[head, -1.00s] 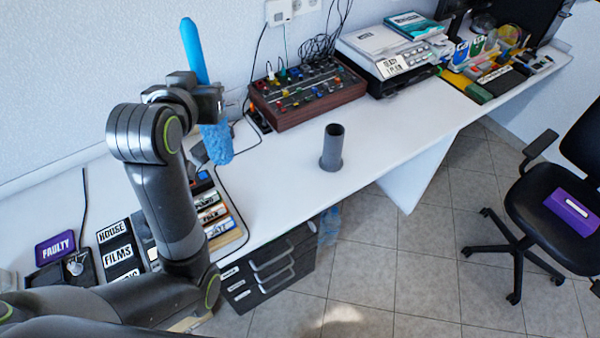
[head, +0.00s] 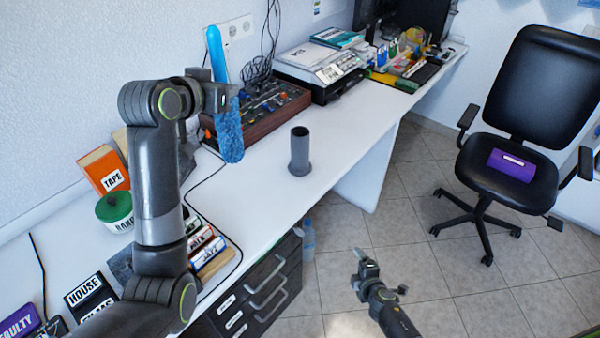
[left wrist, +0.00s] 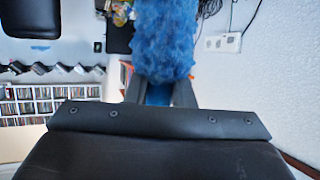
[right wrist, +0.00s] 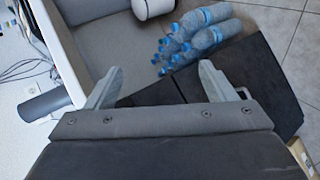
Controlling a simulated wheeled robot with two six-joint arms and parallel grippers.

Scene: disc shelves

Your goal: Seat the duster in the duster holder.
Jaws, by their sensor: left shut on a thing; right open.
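The duster has a blue handle (head: 216,52) pointing up and a fluffy blue head (head: 230,138) hanging down. My left gripper (head: 222,92) is shut on the duster and holds it nearly upright above the desk. In the left wrist view the fluffy head (left wrist: 165,40) fills the space beyond the fingers. The duster holder is a dark grey open-topped cylinder (head: 300,152) standing upright on the desk, to the right of and apart from the duster. It also shows lying sideways in the right wrist view (right wrist: 45,104). My right gripper (head: 368,268) is open and empty over the floor.
The white desk (head: 250,205) is clear around the holder. Cassette-like boxes (head: 205,245) lie at the near left. A black drawer unit (head: 255,300) is under the desk. An office chair (head: 510,170) stands right.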

